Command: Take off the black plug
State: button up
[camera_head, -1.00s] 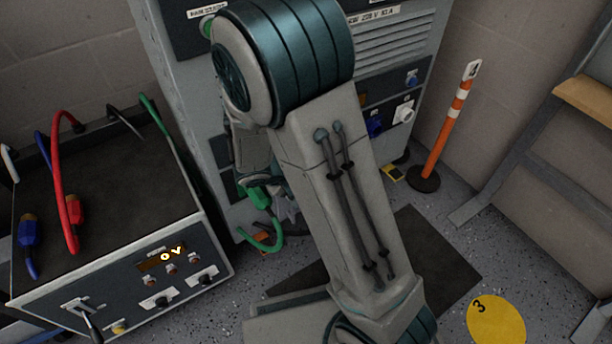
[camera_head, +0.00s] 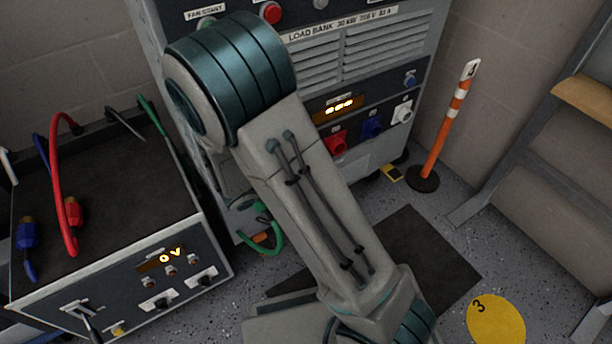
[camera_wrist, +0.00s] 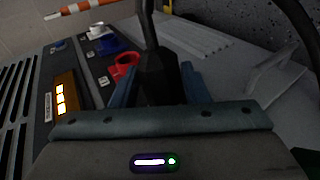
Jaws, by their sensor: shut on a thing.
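The black plug (camera_wrist: 158,72) shows in the wrist view, between the two blue-grey fingers of my gripper (camera_wrist: 160,88). My gripper is shut on it. Its black cable runs up out of the top of that view. The plug's lower end is hidden behind my gripper body, so I cannot tell whether it touches a socket. In the head view my arm hides both the gripper and the plug.
The load bank (camera_head: 345,62) carries red (camera_head: 337,142), blue (camera_head: 372,127) and white (camera_head: 402,112) connectors. A green cable (camera_head: 277,238) hangs low at its front. The transformer box (camera_head: 120,215) stands left, reading 0 V. An orange post (camera_head: 446,130) stands right.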

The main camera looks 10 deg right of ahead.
jog(key=shift+s+f, duration=0.6)
jog(key=shift+s, duration=0.15)
jog(key=shift+s+d, duration=0.15)
jog(key=shift+s, duration=0.5)
grip_shut()
jog(key=shift+s+r, duration=0.1)
jog(key=shift+s, duration=0.25)
jog(key=shift+d+r, duration=0.2)
jog(key=shift+d, duration=0.05)
jog(key=shift+s+d, duration=0.25)
jog(key=shift+s, duration=0.5)
jog(key=shift+s+d, duration=0.3)
jog(key=shift+s, duration=0.4)
jog(key=shift+s+d, duration=0.25)
jog(key=shift+s, duration=0.5)
